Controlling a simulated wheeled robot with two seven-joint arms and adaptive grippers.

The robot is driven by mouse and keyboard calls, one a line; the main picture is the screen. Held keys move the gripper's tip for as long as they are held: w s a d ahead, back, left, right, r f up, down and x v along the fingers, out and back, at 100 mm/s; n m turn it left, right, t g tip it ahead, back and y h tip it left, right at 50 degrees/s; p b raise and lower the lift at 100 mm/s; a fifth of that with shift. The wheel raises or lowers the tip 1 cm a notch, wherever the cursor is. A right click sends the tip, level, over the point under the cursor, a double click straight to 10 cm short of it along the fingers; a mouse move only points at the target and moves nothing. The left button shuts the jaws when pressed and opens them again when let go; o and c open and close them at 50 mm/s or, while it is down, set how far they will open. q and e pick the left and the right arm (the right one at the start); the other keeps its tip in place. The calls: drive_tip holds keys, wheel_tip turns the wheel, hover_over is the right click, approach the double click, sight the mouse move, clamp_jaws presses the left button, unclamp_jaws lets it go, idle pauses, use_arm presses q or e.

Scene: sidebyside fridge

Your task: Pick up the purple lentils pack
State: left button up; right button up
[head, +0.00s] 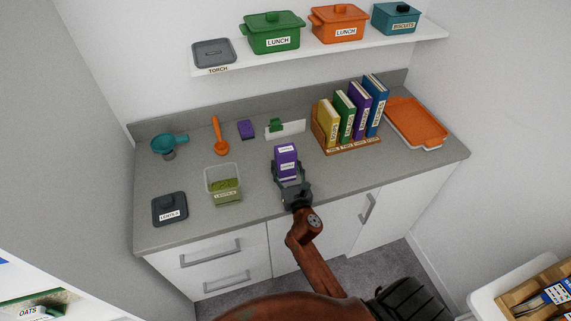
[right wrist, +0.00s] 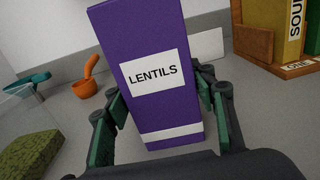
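The purple lentils pack (head: 286,158) stands upright near the front middle of the grey counter. In the right wrist view the pack (right wrist: 150,75) fills the middle, its white LENTILS label facing the camera. My right gripper (head: 289,174) reaches in from the front at counter level. In the right wrist view its fingers (right wrist: 161,98) are spread, one on each side of the pack's lower half. Narrow gaps show beside the pack, and contact at the fingertips cannot be made out. My left gripper is not in view.
A clear container with green contents (head: 225,190) and a dark lidded box (head: 170,209) stand left of the pack. A teal funnel (head: 168,143), orange scoop (head: 220,138) and purple block (head: 246,129) lie behind. A book rack (head: 350,146) and orange tray (head: 416,122) are right.

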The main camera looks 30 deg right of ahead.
sight(287, 163)
drive_tip(key=c, duration=0.8)
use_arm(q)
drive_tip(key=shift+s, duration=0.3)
use_arm(e)
drive_tip(key=shift+o, duration=0.2)
drive_tip(key=shift+r+p, duration=0.35)
drive_tip(key=shift+r, duration=0.3)
wheel_tip(287, 163, up, 3)
drive_tip(key=shift+s+a+r+p, duration=0.1)
drive_tip(key=shift+s+a+p, duration=0.05)
drive_tip(key=shift+p, duration=0.65)
drive_tip(key=s+a+r, duration=0.1)
drive_tip(key=r, duration=0.1)
drive_tip(key=s+a+r+p, duration=0.2)
drive_tip(key=r, duration=0.1)
drive_tip(key=shift+s+a+r, duration=0.15)
drive_tip(key=shift+s+r, duration=0.15)
drive_tip(key=shift+s, duration=0.1)
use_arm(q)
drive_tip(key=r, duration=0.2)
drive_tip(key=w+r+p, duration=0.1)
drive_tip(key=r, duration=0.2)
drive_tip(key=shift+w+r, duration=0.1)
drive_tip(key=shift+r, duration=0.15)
use_arm(e)
drive_tip(key=s+a+r, duration=0.3)
drive_tip(key=s+a, duration=0.2)
drive_tip(key=s, duration=0.1)
drive_tip(key=shift+s+a, duration=0.2)
drive_tip(key=shift+a, duration=0.15)
